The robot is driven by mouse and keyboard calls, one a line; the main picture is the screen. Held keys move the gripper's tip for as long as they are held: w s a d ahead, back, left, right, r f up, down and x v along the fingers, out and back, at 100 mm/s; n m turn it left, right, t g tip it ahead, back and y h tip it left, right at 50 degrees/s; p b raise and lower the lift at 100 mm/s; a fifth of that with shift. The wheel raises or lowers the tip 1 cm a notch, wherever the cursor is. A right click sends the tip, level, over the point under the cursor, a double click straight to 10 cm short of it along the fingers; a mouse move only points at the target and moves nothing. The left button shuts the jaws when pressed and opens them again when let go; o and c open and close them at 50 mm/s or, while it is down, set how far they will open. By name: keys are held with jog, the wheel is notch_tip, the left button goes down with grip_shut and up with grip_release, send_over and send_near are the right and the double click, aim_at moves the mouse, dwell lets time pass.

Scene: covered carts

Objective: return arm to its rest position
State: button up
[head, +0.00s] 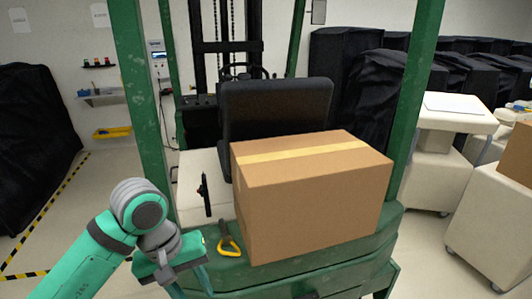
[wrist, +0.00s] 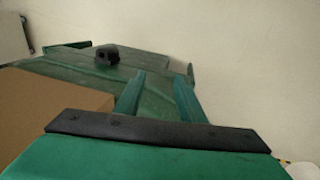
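My arm shows at the lower left of the head view, bent at a grey joint. My gripper (head: 190,287) points down beside the rear of the green forklift (head: 225,268), to the left of a cardboard box (head: 312,205). In the wrist view my gripper (wrist: 159,78) has its two teal fingers apart with nothing between them. The box also shows at the left of the wrist view (wrist: 45,103). The fingertips overlap the forklift's green surface (wrist: 90,72) in that view; I cannot tell whether they touch it.
A green post (head: 143,100) rises behind my arm. The black seat (head: 275,110) stands behind the box. White carts (head: 490,220) are at the right, and black-covered shapes (head: 35,140) at the left. Floor is clear at left.

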jog(key=w+d+f+t+h, duration=0.1)
jog(key=w+d+t+h, duration=0.25)
jog(key=d, duration=0.55)
jog(key=w+d+f+n+t+h, duration=0.1)
jog(key=w+d+t+h, duration=0.3)
jog(key=d, duration=0.4)
jog(key=w+d+f+t+h, duration=0.1)
jog(key=w+d+t+h, duration=0.1)
jog(key=w+d+t, duration=0.5)
jog(key=s+a+f+n+t+y, duration=0.15)
jog(key=s+f+n+y, duration=0.25)
jog(key=s+f+y, duration=1.1)
jog(key=s+a+f+m+h, duration=0.1)
jog(key=s+a+f+m, duration=0.2)
jog(key=s, duration=1)
jog(key=s+a+f+m+g+h, duration=0.1)
jog(key=s+m, duration=0.4)
jog(key=s, duration=0.8)
jog(key=a+f+h, duration=0.1)
jog(key=a+f, duration=0.1)
jog(key=shift+s+a+g, duration=0.15)
jog(key=shift+a+g, duration=0.15)
jog(key=shift+o, duration=0.5)
jog(key=shift+s+a+r+m+h, duration=0.15)
jog(key=shift+s+r+m+h, duration=0.15)
jog(key=shift+s+h, duration=0.1)
jog(key=shift+c, duration=1.1)
